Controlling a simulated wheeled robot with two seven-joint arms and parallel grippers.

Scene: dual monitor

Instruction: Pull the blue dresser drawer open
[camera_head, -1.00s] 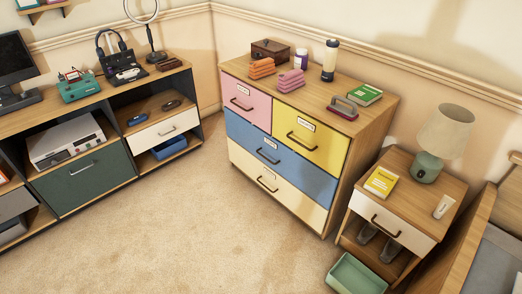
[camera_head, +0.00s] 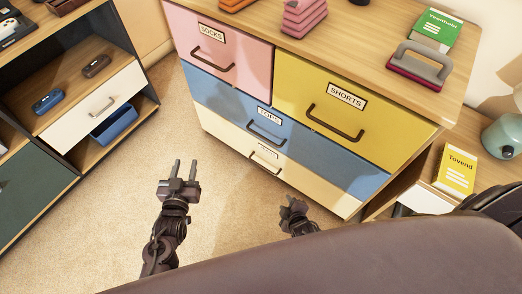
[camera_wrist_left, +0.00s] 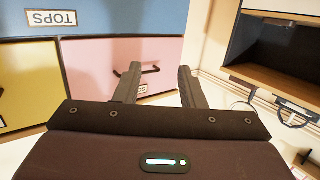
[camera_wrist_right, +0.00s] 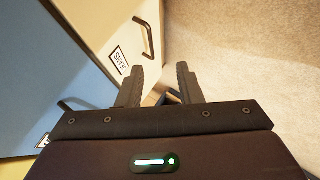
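The blue drawer (camera_head: 225,100) is flush in the dresser, under the pink and yellow drawers. Its dark handle (camera_head: 266,133) hangs below a TOPS label. The blue front also shows at the top of the left wrist view (camera_wrist_left: 120,18) and at the left of the right wrist view (camera_wrist_right: 25,85). My left gripper (camera_head: 186,166) is open and empty, in front of the dresser and left of the blue handle, apart from it. My right gripper (camera_head: 292,203) is low before the cream bottom drawer; its fingers (camera_wrist_right: 158,85) are apart and empty in the right wrist view.
The dresser top (camera_head: 340,42) holds folded cloths, a grey-handled red object (camera_head: 420,65) and a green book (camera_head: 437,28). An open shelf unit (camera_head: 85,140) stands left. A nightstand with a yellow book (camera_head: 456,172) is right. Carpet (camera_head: 115,215) before the dresser is clear.

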